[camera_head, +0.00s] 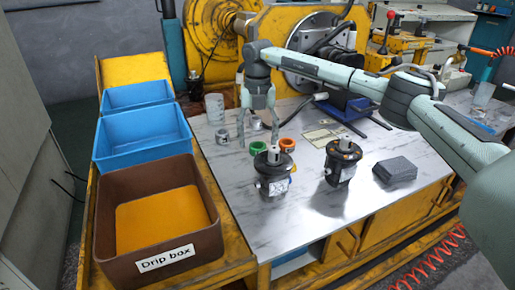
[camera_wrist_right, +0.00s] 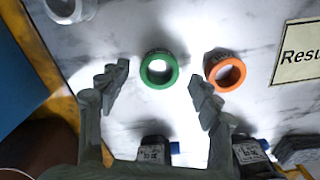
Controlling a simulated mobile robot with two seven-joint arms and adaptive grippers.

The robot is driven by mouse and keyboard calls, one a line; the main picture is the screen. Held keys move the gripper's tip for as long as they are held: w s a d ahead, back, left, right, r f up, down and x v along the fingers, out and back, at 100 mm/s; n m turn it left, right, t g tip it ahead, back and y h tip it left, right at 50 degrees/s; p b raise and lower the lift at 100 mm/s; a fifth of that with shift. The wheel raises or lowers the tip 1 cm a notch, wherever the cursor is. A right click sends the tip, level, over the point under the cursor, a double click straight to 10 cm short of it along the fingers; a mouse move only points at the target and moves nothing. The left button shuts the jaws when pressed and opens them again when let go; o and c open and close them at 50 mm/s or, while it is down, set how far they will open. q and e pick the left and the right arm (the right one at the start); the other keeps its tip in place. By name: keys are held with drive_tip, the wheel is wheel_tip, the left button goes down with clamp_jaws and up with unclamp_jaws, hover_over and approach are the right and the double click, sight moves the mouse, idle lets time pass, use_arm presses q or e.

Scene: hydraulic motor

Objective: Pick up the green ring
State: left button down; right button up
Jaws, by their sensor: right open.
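The green ring (camera_head: 258,147) lies on the marble-topped table, left of the orange ring (camera_head: 287,144). My right gripper (camera_head: 257,139) points down with its two fingers spread and nothing held. In the right wrist view, the green ring (camera_wrist_right: 148,77) appears between the open fingertips (camera_wrist_right: 160,75), apart from both. The right finger's tip comes close to the orange ring (camera_wrist_right: 238,84) in that view. I cannot tell how high the fingertips are above the table. My left gripper is out of view.
Two black motor units (camera_head: 272,180) (camera_head: 342,165) stand in front of the rings. A grey-white ring (camera_head: 222,136) lies to the left. A dark grey block (camera_head: 395,170) is at right. The brown drip box (camera_head: 115,254) and blue bins (camera_head: 140,131) stand left.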

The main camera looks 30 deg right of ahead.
drive_tip(key=shift+f, duration=0.85)
drive_tip(key=shift+c, duration=0.4)
drive_tip(key=c, duration=0.8)
drive_tip(key=shift+r, duration=0.1)
